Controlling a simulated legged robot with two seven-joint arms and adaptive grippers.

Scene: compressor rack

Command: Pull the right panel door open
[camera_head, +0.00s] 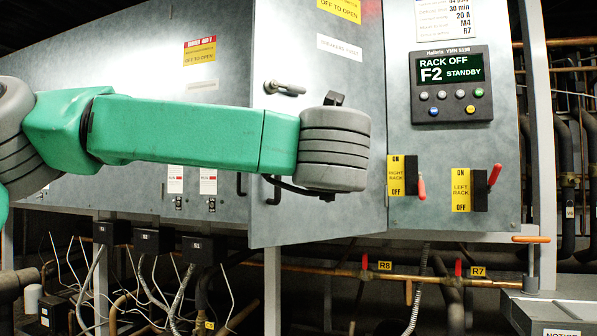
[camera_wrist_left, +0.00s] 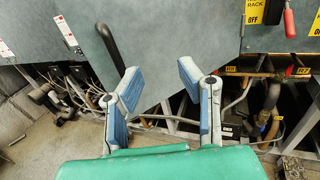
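The right panel door (camera_head: 345,215) is a grey metal panel with a lever handle (camera_head: 285,88). It stands ajar in the head view, its left edge swung out from the cabinet and its lower edge slanting. My green left arm crosses in front of it, and the left gripper is hidden behind the wrist there. In the left wrist view, the left gripper (camera_wrist_left: 160,88) is open and empty, its blue-padded fingers spread near the door's lower corner (camera_wrist_left: 170,75). I cannot tell whether a finger touches the door. My right gripper is not in view.
A control display (camera_head: 452,82) and two red-handled switches (camera_head: 405,176) (camera_head: 476,188) are right of the door. Copper pipes (camera_head: 400,278) and cables run below the cabinet.

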